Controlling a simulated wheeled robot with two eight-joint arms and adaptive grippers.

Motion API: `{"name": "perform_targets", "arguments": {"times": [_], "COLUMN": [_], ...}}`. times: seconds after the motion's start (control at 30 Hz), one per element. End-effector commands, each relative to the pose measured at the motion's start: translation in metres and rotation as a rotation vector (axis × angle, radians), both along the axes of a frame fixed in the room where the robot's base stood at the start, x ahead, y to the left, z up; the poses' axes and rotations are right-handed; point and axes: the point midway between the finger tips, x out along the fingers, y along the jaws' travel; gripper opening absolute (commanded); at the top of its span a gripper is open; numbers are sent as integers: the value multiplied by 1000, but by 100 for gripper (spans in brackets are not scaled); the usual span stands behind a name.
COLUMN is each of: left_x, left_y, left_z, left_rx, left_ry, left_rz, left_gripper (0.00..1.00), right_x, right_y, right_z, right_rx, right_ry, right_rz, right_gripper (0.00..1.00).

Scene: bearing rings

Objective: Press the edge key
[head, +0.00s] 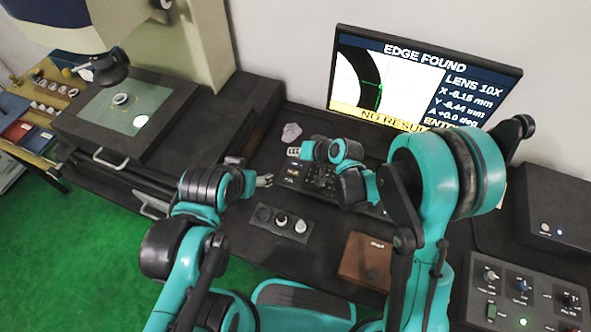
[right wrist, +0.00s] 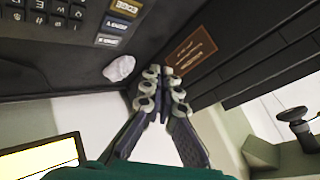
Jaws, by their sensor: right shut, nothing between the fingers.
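The control panel (head: 318,178) is a dark key panel below the monitor. Several pale-labelled keys (head: 292,172) lie at its left end. In the right wrist view a tan key (right wrist: 127,7) at the top seems to read EDGE; the lettering is upside down and small. My right gripper (head: 293,152) is beside those keys at the panel's far left end. Its fingertips (right wrist: 163,82) are together and empty, apart from the keys in the wrist view. My left gripper (head: 267,180) hovers left of the panel; its finger gap is too small to judge.
The monitor (head: 420,85) reads EDGE FOUND, with NO RESULT on a yellow strip. A pale crumpled lump (head: 291,131) lies behind my right gripper. A dark tray (head: 282,221) with round parts and a brown notebook (head: 365,260) lie in front. The measuring stage (head: 125,105) stands left.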

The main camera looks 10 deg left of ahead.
Motion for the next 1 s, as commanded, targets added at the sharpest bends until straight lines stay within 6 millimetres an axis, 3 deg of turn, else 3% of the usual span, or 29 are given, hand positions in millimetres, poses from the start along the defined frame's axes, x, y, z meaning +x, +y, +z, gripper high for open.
{"name": "perform_targets", "arguments": {"times": [0.37, 0.8, 1.0], "left_x": [0, 0, 0], "left_y": [0, 0, 0], "left_z": [-9, -53, -69], "left_rx": [1, 1, 1], "left_ry": [1, 1, 1], "left_rz": [1, 1, 1], "left_gripper": [63, 63, 63], "right_x": [0, 0, 0], "right_y": [0, -1, -1], "right_z": [-12, -72, -88], "right_rx": [-1, -1, -1], "right_ry": [0, -1, -1], "right_rz": [-1, -1, -1], "right_gripper": [0, 0, 0]}}
